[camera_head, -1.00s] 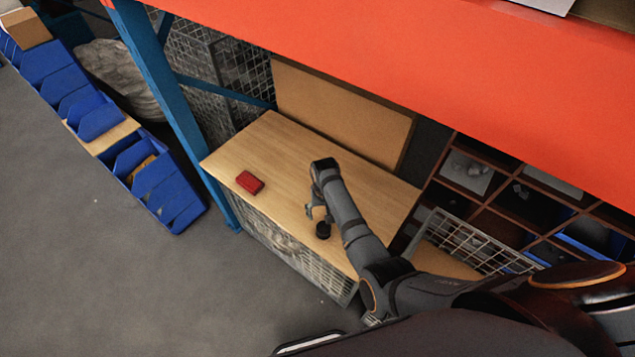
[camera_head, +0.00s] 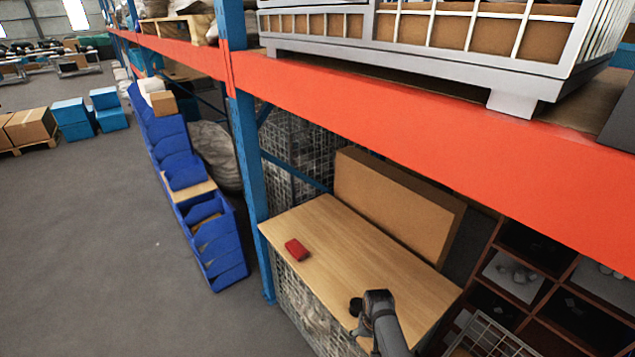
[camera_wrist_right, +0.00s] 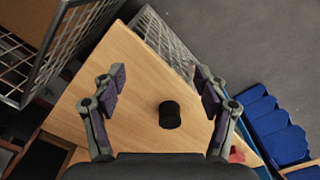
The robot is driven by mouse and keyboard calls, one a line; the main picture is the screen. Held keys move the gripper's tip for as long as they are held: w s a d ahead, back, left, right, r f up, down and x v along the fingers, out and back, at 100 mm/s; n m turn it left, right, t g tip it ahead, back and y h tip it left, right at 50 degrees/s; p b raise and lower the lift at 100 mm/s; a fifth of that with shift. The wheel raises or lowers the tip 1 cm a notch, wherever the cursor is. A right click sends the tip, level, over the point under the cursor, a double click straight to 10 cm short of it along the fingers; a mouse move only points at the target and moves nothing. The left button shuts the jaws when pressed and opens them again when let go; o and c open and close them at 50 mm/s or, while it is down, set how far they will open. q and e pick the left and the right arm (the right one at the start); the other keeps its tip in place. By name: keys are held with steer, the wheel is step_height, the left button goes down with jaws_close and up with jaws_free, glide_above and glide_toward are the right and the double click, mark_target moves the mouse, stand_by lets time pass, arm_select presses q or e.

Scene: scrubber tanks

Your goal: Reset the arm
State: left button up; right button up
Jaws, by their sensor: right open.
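My right gripper (camera_wrist_right: 158,95) is open and empty in the right wrist view, its two padded fingers spread wide. A small black cylinder (camera_wrist_right: 169,115) stands on the wooden tabletop, and in that view it appears between the fingers, apart from both. In the head view my right gripper (camera_head: 362,326) is low at the right end of the table, with the black cylinder (camera_head: 355,306) beside it. A red box (camera_head: 296,249) lies on the table's left part; a bit of it shows near the right finger in the wrist view (camera_wrist_right: 236,154). My left gripper is not in view.
The wooden table (camera_head: 350,250) stands under an orange shelf beam (camera_head: 430,110), beside a blue rack post (camera_head: 250,160). A cardboard panel (camera_head: 395,205) stands at its back. Blue bins (camera_head: 215,240) are on the left and a compartment shelf (camera_head: 530,270) on the right.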

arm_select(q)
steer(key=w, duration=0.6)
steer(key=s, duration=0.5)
arm_select(e)
steer(key=s+d+f+n, duration=0.1)
steer(key=s+d+f, duration=0.3)
steer(key=s+f, duration=0.75)
steer(key=s+d+f, duration=0.4)
steer(key=s+f, duration=0.6)
steer(key=s, duration=0.2)
steer(key=s+d+f, duration=0.2)
steer(key=s+d, duration=0.1)
steer(key=s, duration=0.5)
steer(key=s+d+f, duration=0.1)
steer(key=s+d, duration=0.1)
steer(key=s, duration=0.6)
arm_select(q)
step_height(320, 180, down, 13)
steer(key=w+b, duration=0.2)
steer(key=b, duration=1.1)
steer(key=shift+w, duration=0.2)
arm_select(e)
step_height(320, 180, down, 13)
steer(key=w+t, duration=0.1)
steer(key=shift+w+f+n+h, duration=0.2)
steer(key=shift+w+n+h, duration=0.1)
steer(key=shift+n, duration=0.1)
steer(key=shift+a, duration=0.1)
steer(key=shift+c, duration=0.4)
